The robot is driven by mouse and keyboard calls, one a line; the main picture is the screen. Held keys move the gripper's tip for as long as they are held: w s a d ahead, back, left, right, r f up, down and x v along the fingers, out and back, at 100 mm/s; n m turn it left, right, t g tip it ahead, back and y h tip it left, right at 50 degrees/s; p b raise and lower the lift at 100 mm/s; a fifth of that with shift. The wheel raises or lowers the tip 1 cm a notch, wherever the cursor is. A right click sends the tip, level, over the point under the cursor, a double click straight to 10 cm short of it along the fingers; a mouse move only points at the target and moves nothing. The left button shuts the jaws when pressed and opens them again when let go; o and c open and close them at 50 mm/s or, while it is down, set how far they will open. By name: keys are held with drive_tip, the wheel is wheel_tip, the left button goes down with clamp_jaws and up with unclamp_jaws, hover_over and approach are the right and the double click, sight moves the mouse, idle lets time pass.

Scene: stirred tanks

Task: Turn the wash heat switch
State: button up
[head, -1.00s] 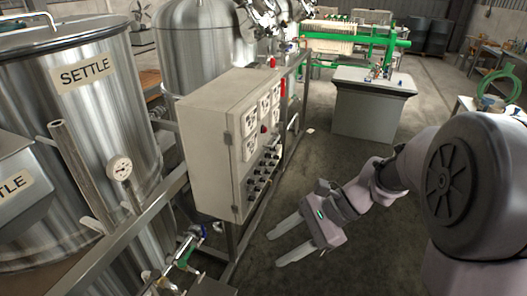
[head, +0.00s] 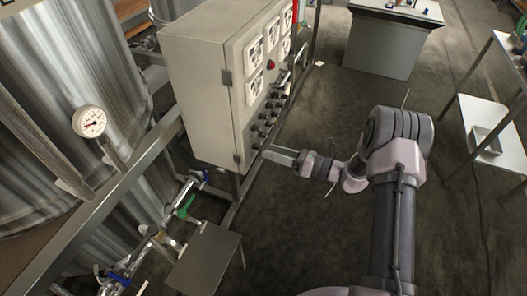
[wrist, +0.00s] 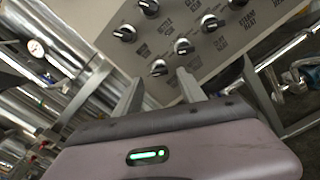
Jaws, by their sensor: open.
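The grey control panel box (head: 205,85) stands left of my gripper in the head view, with rows of dark knobs (head: 266,122) on its front face. In the wrist view several black-and-silver switches show, among them a lower one (wrist: 159,68), one above right of it (wrist: 184,46) and one further up right (wrist: 210,23). Their labels are small and tilted; I cannot tell surely which is the wash heat switch. My gripper (wrist: 160,82) is open, its fingers (head: 277,155) pointing at the panel's lower part. The lower switch appears between the fingertips; contact cannot be told.
A pipe frame with a gauge (head: 89,122) and valves (head: 185,207) runs left of the panel. A small metal plate (head: 204,260) stands below it. A grey block (head: 388,42) and a table (head: 490,125) are at the back and right. Floor between is clear.

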sight(257, 147)
drive_tip(key=shift+b+x, duration=0.3)
drive_tip(key=shift+x, duration=1.65)
clamp_jaws()
drive_tip(key=shift+m, duration=0.3)
drive_tip(key=shift+m+p, duration=1.65)
drive_tip(key=shift+m, duration=1.85)
unclamp_jaws()
drive_tip(key=shift+d, duration=0.1)
